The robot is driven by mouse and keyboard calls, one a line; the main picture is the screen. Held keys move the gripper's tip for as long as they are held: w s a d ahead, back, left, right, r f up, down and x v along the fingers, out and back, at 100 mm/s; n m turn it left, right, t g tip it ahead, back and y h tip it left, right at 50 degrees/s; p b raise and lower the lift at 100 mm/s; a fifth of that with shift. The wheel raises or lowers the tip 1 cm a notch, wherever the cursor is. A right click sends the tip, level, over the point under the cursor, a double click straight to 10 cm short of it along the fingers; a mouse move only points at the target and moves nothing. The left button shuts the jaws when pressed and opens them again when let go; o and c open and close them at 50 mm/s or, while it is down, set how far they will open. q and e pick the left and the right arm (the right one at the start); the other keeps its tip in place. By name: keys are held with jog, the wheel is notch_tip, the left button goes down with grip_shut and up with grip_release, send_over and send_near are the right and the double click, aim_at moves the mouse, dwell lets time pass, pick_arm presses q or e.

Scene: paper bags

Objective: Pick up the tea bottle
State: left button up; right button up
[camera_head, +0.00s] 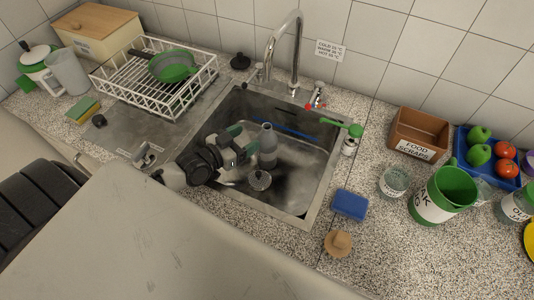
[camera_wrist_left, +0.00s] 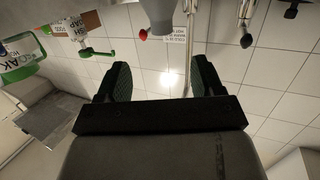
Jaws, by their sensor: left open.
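A grey, see-through bottle (camera_head: 268,147), likely the tea bottle, stands upright in the sink (camera_head: 313,185). My left gripper (camera_head: 243,149) reaches into the sink from the left, its fingers just left of the bottle. In the left wrist view my left gripper (camera_wrist_left: 163,75) has its two dark green fingers wide apart with nothing between them. A grey rounded shape (camera_wrist_left: 159,14), likely the bottle, shows beyond the fingers at the top edge there. Whether a finger touches the bottle I cannot tell. My right gripper is not in view.
A round ribbed item (camera_head: 260,180) lies in the sink below the bottle. The faucet (camera_head: 294,45) rises behind the sink. A dish rack (camera_head: 140,85) stands to the left.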

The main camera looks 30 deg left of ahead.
aim_at(270, 126)
pick_arm(q)
jog(key=x, duration=0.3)
jog(key=f+x, duration=0.1)
jog(key=x, duration=0.2)
jog(key=shift+s, duration=0.1)
jog(key=shift+p+x, duration=0.3)
jog(key=shift+x, duration=2.35)
jog(key=shift+s+a+f, duration=0.1)
jog(key=shift+a+f, duration=0.05)
jog(key=shift+a, duration=0.05)
jog(key=shift+c, duration=0.3)
jog(key=shift+c, duration=1.1)
grip_shut()
